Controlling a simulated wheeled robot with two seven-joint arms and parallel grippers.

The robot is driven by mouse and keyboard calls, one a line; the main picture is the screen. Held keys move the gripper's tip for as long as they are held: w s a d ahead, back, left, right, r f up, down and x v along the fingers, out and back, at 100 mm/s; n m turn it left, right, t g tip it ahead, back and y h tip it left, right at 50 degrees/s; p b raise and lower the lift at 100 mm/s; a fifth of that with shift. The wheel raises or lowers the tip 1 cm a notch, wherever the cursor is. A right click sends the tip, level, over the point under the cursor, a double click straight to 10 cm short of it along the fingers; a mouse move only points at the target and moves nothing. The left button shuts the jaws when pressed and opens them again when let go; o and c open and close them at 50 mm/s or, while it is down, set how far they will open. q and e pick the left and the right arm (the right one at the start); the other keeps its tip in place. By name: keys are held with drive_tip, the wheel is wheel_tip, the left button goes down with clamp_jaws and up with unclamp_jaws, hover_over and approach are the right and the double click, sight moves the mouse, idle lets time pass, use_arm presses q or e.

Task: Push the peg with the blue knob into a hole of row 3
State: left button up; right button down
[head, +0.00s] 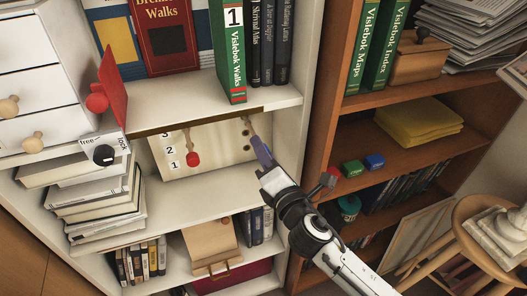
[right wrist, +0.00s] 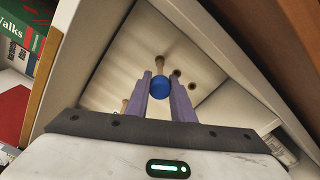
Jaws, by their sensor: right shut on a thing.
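A pale board (head: 218,143) with rows marked 3, 2 and 1 from top to bottom stands in the white shelf. A peg with a red knob (head: 193,160) sticks out from its left part. My right gripper (head: 257,145) is at the board's right end, shut on the blue knob (right wrist: 160,87), which shows between the purple fingers in the right wrist view. The blue-knobbed peg's wooden stem (right wrist: 158,64) points at the board, beside two dark holes (right wrist: 177,73). I cannot tell whether its tip is inside a hole. My left gripper is not in view.
A shelf edge (head: 210,112) with books stands just above the board. A stack of books (head: 95,200) is to its left. The shelf's right upright (head: 300,150) is close to my right gripper. The shelf floor (head: 195,195) before the board is clear.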

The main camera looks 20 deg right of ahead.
drive_tip(key=shift+w, duration=1.45)
idle(0.3)
drive_tip(key=c, duration=1)
unclamp_jaws()
drive_tip(key=s, duration=1)
drive_tip(key=shift+d, duration=0.1)
